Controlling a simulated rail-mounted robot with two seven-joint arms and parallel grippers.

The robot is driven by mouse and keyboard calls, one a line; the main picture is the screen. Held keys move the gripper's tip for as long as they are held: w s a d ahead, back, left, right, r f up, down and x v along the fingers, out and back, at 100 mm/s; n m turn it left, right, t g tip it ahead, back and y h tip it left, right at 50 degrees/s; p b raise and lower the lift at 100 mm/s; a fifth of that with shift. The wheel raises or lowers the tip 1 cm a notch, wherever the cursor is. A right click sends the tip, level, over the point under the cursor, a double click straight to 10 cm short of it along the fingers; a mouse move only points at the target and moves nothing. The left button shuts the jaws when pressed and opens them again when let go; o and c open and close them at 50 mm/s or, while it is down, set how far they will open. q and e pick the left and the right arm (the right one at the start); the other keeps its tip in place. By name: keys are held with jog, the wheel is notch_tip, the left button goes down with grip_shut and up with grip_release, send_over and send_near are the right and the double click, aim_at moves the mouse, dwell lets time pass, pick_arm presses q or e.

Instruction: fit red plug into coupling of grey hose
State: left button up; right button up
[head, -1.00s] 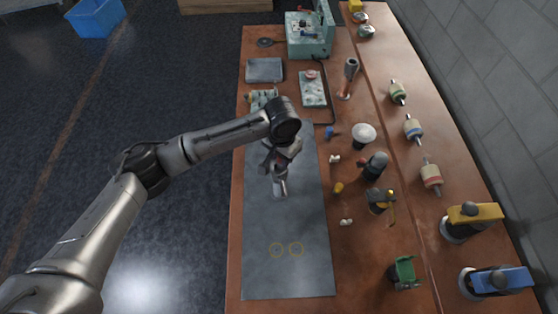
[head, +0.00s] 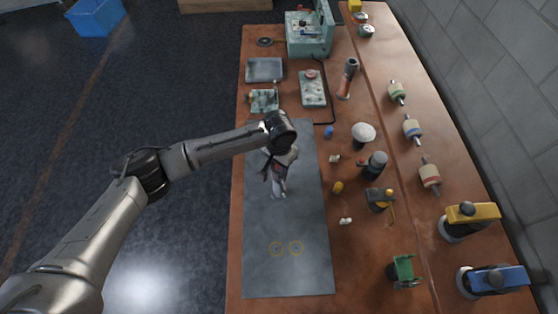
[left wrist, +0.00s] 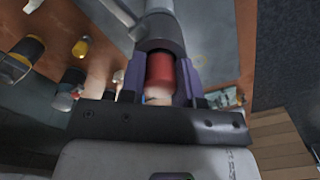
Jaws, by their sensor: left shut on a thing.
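My left gripper (head: 279,185) points down over the grey mat. In the left wrist view its purple fingers (left wrist: 162,80) are shut on the red plug (left wrist: 160,72), a short red cylinder with a pale end towards the camera. The grey coupling (left wrist: 158,38), a wide cylinder, lies straight beyond the plug and in line with it. The plug's far end meets the coupling's mouth; how deep it sits I cannot tell. A small pale grey part shows below the gripper in the head view. My right gripper is not in view.
The grey mat (head: 285,275) is bare at its near end, with two yellow rings marked on it. To its right stand a blue cap (head: 329,131), a yellow cap (head: 338,187), white pieces (head: 346,221) and a green-topped tool (head: 403,270).

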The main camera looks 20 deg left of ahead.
pick_arm(q)
jog(key=o, duration=0.9)
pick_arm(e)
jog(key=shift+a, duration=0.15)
pick_arm(q)
jog(key=shift+r, duration=0.1)
notch_tip(320, 180, up, 12)
jog(key=shift+r+b, duration=0.1)
jog(key=shift+b, duration=0.45)
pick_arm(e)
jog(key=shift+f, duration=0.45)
